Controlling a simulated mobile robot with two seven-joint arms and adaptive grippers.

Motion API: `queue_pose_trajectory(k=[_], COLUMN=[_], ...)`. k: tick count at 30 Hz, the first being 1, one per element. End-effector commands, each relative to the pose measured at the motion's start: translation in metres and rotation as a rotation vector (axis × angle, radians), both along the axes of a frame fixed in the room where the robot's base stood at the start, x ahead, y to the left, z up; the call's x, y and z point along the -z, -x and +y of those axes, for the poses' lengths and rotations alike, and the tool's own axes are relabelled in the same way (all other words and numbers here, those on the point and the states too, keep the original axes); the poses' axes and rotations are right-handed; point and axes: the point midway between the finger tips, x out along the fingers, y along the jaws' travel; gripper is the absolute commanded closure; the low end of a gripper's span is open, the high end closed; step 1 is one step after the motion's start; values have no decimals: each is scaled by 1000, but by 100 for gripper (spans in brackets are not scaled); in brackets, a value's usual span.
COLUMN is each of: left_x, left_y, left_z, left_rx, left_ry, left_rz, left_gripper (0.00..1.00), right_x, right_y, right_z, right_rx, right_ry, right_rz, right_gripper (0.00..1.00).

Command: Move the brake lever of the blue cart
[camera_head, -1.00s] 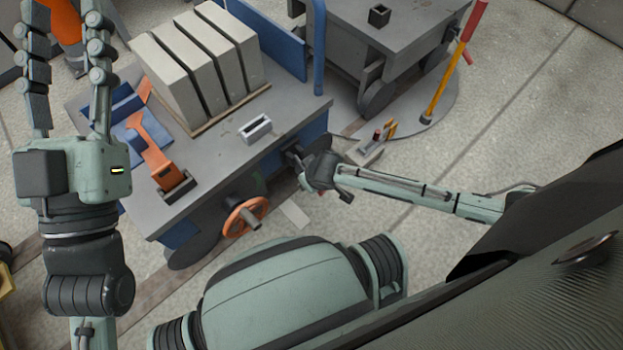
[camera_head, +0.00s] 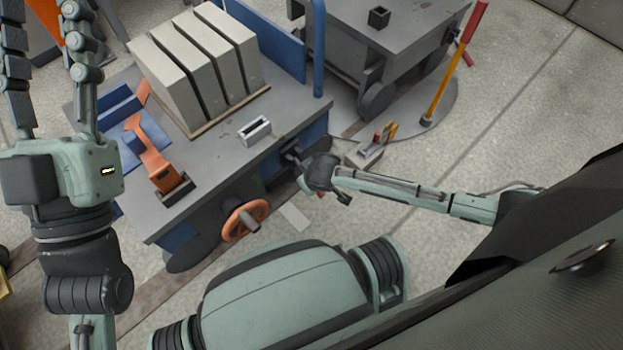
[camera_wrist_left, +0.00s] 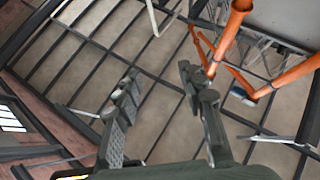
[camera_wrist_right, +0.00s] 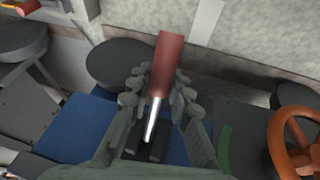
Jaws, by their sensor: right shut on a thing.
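The blue cart (camera_head: 212,186) has a grey top, blue side panels and an orange handwheel (camera_head: 244,220) on its near side. In the right wrist view, the brake lever (camera_wrist_right: 164,62) has a red grip and a bright metal shaft above a dark slot. My right gripper (camera_wrist_right: 158,86) is shut on the lever, with fingers on both sides of it. In the head view, my right gripper (camera_head: 299,160) is at the cart's near side by its right end, and hides most of the lever. My left gripper (camera_head: 42,30) is open and empty, raised left of the cart; its spread fingers (camera_wrist_left: 158,72) also show in the left wrist view.
Several pale slabs (camera_head: 198,68) stand on the cart top, near an orange clamp (camera_head: 152,155) and a small grey block (camera_head: 255,130). A second grey cart (camera_head: 400,30) and a red-and-yellow pole (camera_head: 452,65) stand beyond. Floor at right is mostly clear.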

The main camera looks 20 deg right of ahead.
Motion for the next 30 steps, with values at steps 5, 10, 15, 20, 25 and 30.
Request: queue_pose_trajectory(k=[5, 10, 15, 20, 25, 30], left_x=[0, 0, 15, 35, 100, 165], left_y=[0, -3, -10, -17, -37, -34], left_z=[0, -1, -8, -15, 3, 37], left_rx=[0, 1, 12, 26, -32, -100], left_ry=[0, -7, -44, -96, -237, -360], left_rz=[0, 21, 140, 296, 595, 893], left_gripper=[60, 60, 60, 60, 60, 60], right_x=[0, -2, -6, -11, -15, -19], right_y=[0, 0, 1, 2, 5, 7], right_z=[-1, -1, -1, -1, -1, -2], right_rx=[1, 0, 2, 2, 2, 2], right_ry=[1, 4, 13, 29, 49, 72], right_rz=[1, 9, 36, 79, 138, 198], right_gripper=[100, 100, 100, 100, 100, 100])
